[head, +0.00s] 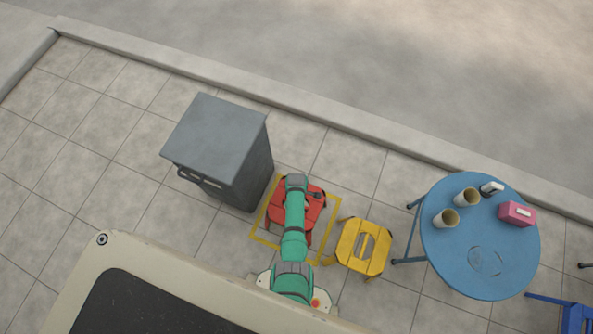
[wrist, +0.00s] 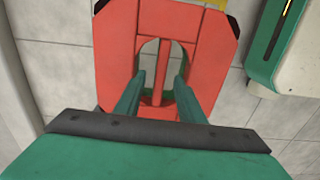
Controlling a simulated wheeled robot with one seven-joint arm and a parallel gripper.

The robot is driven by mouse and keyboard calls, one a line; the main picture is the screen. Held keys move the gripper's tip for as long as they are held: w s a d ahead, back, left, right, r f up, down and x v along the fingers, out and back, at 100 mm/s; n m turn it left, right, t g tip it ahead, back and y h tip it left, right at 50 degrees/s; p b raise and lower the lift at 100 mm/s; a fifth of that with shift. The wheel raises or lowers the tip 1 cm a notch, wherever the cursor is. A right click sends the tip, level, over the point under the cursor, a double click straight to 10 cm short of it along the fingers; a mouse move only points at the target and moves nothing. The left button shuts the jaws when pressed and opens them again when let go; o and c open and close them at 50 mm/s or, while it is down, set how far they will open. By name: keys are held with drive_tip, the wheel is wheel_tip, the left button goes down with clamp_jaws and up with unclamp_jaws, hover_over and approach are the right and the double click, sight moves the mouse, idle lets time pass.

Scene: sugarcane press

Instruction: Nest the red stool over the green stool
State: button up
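The red stool (head: 312,211) stands inside a yellow square outline on the pavement in the head view, partly covered by my arm. In the wrist view its red seat (wrist: 118,50) fills the middle, with an oval opening crossed by a red bar (wrist: 158,75). My gripper (wrist: 160,76) is open, one finger on each side of the bar. Gaps show between fingers and bar; how deep the fingertips reach is unclear. In the head view my arm hides the gripper.
A yellow stool (head: 350,246) stands just right of the yellow outline (head: 333,215). A grey bin (head: 215,140) stands close on the left. A blue round table (head: 455,265) with two cups and a pink box stands right. A kerb (head: 350,145) runs behind.

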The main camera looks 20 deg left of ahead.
wheel_tip(320, 180, up, 8)
drive_tip(key=shift+r, duration=0.15)
idle(0.3)
wheel_tip(320, 180, up, 8)
idle(1.6)
idle(0.5)
